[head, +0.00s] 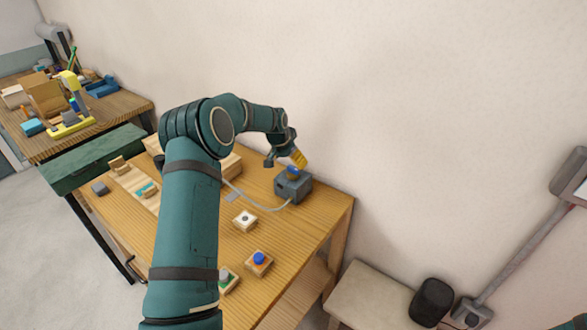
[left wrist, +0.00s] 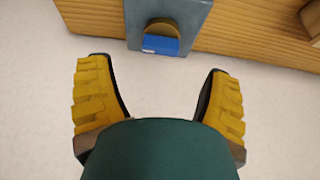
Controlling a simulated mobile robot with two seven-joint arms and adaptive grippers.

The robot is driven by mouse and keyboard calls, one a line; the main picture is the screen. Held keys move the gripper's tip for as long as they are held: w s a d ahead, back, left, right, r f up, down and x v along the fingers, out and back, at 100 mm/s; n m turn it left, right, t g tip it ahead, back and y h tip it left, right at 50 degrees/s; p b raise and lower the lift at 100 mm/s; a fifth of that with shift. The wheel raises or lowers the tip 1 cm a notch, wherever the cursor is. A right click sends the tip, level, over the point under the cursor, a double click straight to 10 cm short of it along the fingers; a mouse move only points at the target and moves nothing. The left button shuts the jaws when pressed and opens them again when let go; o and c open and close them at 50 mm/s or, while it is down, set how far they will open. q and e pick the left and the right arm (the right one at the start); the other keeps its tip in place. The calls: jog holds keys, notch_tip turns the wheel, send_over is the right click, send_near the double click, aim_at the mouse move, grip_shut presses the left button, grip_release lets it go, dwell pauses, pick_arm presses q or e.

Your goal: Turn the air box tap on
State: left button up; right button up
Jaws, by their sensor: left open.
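The air box (head: 290,189) is a small grey-blue block near the table's back right edge, by the wall. A blue tap (head: 292,171) sits on its top, and a pale hose runs from the box. My left gripper (head: 286,163) is open with yellow finger pads, just above and behind the tap; contact cannot be told from the head view. In the left wrist view the box (left wrist: 196,14) is at the top, with the blue tap part (left wrist: 160,45) beside a brownish round part. Nothing is between the fingers (left wrist: 157,75). My right gripper is not seen.
The wooden table (head: 300,225) also holds a white block with a dark dot (head: 245,219), a block with a blue knob (head: 259,262) and one with a grey-green knob (head: 226,278). My left arm hides part of the table. The wall is close behind the air box.

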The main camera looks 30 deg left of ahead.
aim_at(293, 168)
pick_arm(q)
jog(key=x, duration=0.5)
jog(key=shift+w+f, duration=0.1)
jog(key=shift+f, duration=0.2)
jog(key=c, duration=1.2)
